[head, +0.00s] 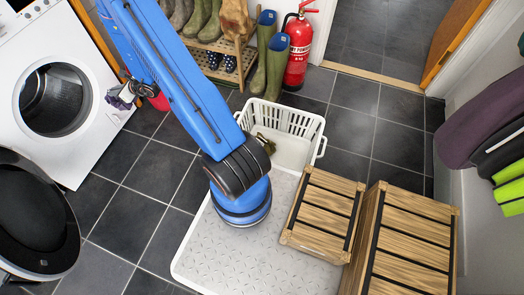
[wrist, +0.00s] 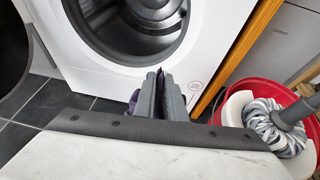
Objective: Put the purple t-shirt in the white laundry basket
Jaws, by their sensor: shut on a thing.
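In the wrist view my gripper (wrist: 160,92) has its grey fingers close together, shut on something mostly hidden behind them. A small patch of purple cloth, the purple t-shirt (wrist: 133,98), shows just left of the fingers, in front of the washing machine. The white laundry basket (head: 312,122) stands upright on the floor in the middle, well away from the washing machine. Something dark green shows inside it, partly behind my arm.
The washing machine (head: 103,95) stands at the left with its round door (head: 35,215) open. A red bucket (wrist: 245,90) with a mop (wrist: 275,125) is right of my gripper. Slatted wooden crates (head: 322,212), boots (head: 272,62) and a fire extinguisher (head: 298,50) stand around the basket.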

